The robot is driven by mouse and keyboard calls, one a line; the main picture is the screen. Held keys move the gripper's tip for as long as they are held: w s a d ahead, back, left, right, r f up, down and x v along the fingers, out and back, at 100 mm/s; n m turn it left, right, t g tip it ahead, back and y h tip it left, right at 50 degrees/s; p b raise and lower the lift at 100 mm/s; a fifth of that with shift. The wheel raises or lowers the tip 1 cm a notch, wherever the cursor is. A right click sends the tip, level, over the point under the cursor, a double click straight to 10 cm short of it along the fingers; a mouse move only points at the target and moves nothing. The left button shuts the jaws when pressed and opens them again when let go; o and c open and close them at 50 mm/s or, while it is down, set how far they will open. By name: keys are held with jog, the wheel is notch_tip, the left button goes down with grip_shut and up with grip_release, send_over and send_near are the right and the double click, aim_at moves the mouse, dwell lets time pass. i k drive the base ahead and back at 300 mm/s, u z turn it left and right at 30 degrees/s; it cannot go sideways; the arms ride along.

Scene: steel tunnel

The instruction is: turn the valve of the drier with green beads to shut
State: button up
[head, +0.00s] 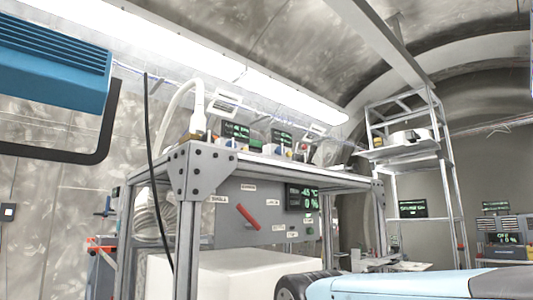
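I cannot make out a drier with green beads in the head view. A red lever (247,216), tilted down to the right, sits on the grey front panel (228,201) of a steel frame bench. I cannot tell whether it belongs to a drier; the small labels around it are mostly too small to read. My gripper is not in view. A pale blue rounded part along the bottom right may be my own arm.
The steel frame bench (188,173) carries small instruments with green displays. A lit display (302,198) is on its panel. A blue ribbed box (50,62) with a black bracket hangs close at upper left. A shelf tower (455,190) stands at right.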

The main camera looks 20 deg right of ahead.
aim_at(280, 150)
jog(key=u, duration=0.3)
jog(key=i, duration=0.35)
jog(key=z, duration=0.95)
